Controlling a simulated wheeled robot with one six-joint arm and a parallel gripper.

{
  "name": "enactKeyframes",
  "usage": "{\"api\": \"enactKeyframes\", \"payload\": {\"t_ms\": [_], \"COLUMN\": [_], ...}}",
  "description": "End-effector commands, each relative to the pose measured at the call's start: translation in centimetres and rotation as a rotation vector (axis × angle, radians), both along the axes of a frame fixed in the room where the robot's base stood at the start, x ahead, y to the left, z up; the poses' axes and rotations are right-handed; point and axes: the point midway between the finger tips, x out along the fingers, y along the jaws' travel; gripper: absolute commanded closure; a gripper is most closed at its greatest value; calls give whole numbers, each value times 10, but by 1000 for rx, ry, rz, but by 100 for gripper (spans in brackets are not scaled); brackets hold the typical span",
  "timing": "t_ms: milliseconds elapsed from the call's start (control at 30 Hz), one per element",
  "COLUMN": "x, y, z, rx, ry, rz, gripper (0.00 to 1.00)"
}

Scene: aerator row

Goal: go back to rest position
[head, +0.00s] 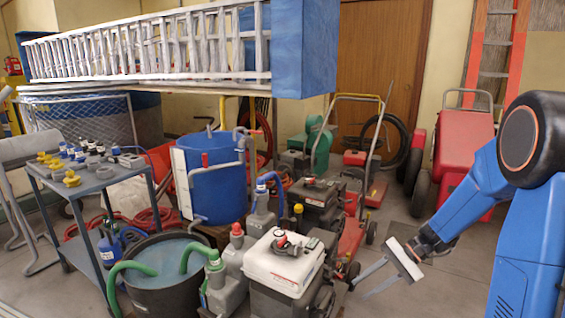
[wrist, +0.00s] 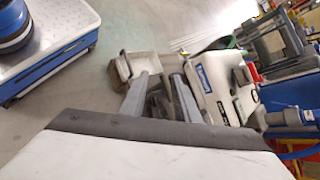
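My gripper (head: 360,290) hangs at the end of my blue arm, on the right side of the head view. It points down and to the left, above the floor and to the right of the white-topped machine (head: 285,262). Its two grey fingers are apart with nothing seen between them. The wrist view also shows my gripper (wrist: 157,82), with the fingers spread and empty over the grey floor and the machines behind.
A cart (head: 95,185) with small fittings stands at left. A black tub (head: 160,280) of water with green hoses and a blue barrel (head: 215,190) are nearby. A red wheeled machine (head: 465,150) stands behind my arm. Some floor (head: 420,298) under my gripper is clear.

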Motion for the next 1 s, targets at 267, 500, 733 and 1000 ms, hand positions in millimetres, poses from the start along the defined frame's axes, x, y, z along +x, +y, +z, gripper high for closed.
{"api": "enactKeyframes", "payload": {"t_ms": [267, 500, 733, 1000], "x": [-50, -91, -127, -166], "y": [8, 8, 3, -8], "z": [35, 57, 75, 94], "rx": [-165, -308, -445, -606], "ry": [-136, -257, -378, -531], "rz": [139, 252, 350, 453], "gripper": [71, 71, 71, 71]}}
